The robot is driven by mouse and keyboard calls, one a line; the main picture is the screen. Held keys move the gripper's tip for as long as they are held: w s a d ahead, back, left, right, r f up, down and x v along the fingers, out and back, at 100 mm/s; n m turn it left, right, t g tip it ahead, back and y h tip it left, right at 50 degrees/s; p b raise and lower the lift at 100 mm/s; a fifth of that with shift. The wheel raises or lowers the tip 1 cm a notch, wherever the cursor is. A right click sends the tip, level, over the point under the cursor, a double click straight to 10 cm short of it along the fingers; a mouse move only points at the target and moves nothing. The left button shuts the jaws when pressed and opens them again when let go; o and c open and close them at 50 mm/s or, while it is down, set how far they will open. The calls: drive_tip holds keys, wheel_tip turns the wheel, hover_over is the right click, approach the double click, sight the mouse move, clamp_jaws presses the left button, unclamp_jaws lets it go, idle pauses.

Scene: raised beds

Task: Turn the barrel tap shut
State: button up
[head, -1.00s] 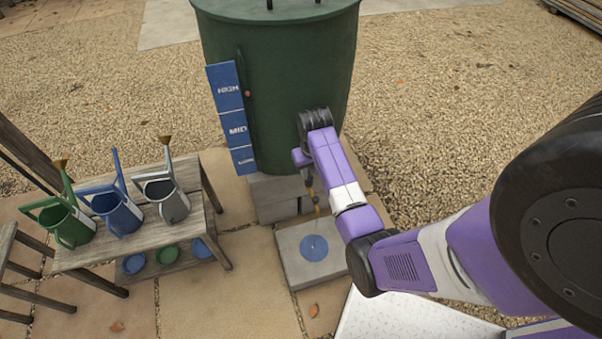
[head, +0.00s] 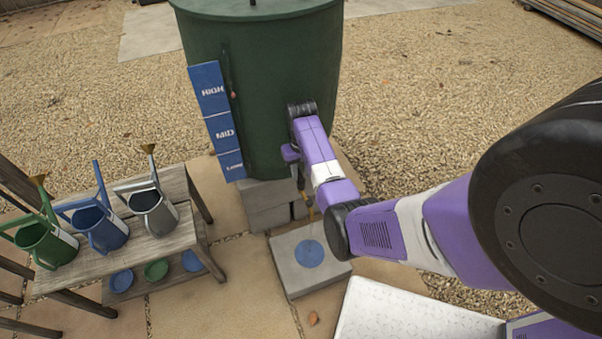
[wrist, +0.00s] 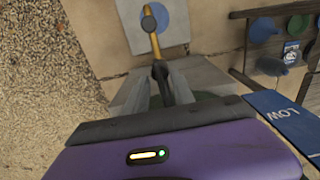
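The dark green barrel (head: 265,90) stands on grey blocks. Its tap shows in the wrist view as a brass spout (wrist: 152,28) with a dark handle (wrist: 161,74) above it. In the head view only a bit of the brass spout (head: 309,212) shows beside my arm. My gripper (wrist: 158,80) is at the tap, with one grey finger on each side of the dark handle. The fingers look apart, with gaps beside the handle; a firm grip does not show. In the head view my arm hides most of the gripper and the handle.
A grey slab (head: 292,275) with a blue disc (head: 309,253) lies below the tap. A blue level board (head: 216,120) is on the barrel's left side. A wooden bench (head: 160,237) at left holds green, blue and grey watering cans. Open gravel (head: 430,120) lies at right.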

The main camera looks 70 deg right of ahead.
drive_tip(key=shift+f, duration=0.1)
clamp_jaws()
drive_tip(key=shift+p, duration=0.35)
drive_tip(key=shift+r+m+p, duration=0.2)
drive_tip(key=shift+m+p, duration=0.55)
drive_tip(key=shift+m, duration=0.35)
drive_tip(key=m+p, duration=0.2)
drive_tip(key=m, duration=0.2)
drive_tip(key=m+p, duration=0.2)
drive_tip(key=m, duration=0.4)
drive_tip(key=shift+f, duration=0.1)
drive_tip(key=m+p, duration=0.1)
drive_tip(key=m, duration=0.4)
drive_tip(key=shift+m, duration=0.3)
